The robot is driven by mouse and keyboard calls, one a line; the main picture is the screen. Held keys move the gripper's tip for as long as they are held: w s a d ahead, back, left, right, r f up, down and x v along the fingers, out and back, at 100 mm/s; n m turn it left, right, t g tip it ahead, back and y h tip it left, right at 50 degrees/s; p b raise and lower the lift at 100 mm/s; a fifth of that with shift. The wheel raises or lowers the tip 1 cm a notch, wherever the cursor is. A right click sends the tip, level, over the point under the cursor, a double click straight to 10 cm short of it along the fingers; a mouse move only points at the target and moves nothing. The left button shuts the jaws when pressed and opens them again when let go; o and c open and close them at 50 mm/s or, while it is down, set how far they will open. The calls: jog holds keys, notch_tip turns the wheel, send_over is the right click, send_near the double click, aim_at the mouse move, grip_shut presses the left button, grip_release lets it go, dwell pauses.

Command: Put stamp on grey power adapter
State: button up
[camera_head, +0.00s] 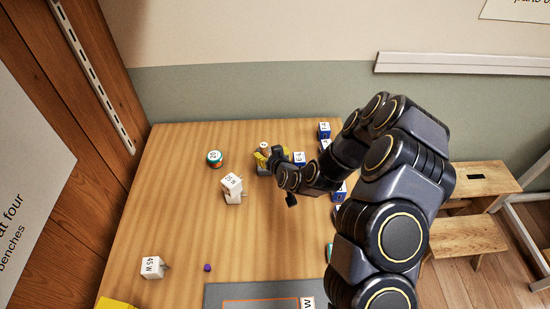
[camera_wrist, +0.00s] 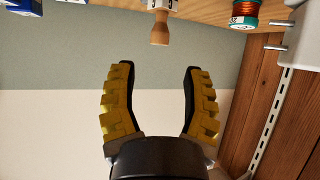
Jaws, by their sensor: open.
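A wooden stamp-like piece with a lettered end (camera_head: 265,146) is at the far part of the table. It also shows at the top of the wrist view (camera_wrist: 160,30), in line with the gap between my fingers and beyond their tips. My gripper (camera_head: 271,156) is open, with yellow ridged fingers and nothing between them in the wrist view (camera_wrist: 159,68). Pale power adapters lie on the table: one marked 20 W (camera_head: 232,187), one marked 45 W (camera_head: 151,267). A grey-looking adapter with two prongs (camera_wrist: 301,38) is at the wrist view's top right. Which adapter is the grey one is unclear in the head view.
Several blue-and-white boxes (camera_head: 324,130) line the right side, partly behind my arm. A grey mat with an orange outline (camera_head: 215,294) is at the front. The table's left middle is clear.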

jog(key=s+d+r+m+g+h, duration=0.1)
jog(key=s+r+g, duration=0.3)
jog(key=s, duration=0.9)
jog(key=s+d+r+m+g+h, duration=0.1)
jog(key=s+d+r+g, duration=0.3)
jog(key=s+r, duration=0.5)
jog(key=s+d+r+m+g+h, duration=0.1)
jog(key=s+d+r+g, duration=0.2)
jog(key=s, duration=1.4)
notch_tip(320, 180, up, 4)
jog(key=g, duration=0.2)
jog(key=shift+d+g, duration=0.25)
jog(key=shift+g, duration=0.05)
jog(key=shift+r, duration=0.1)
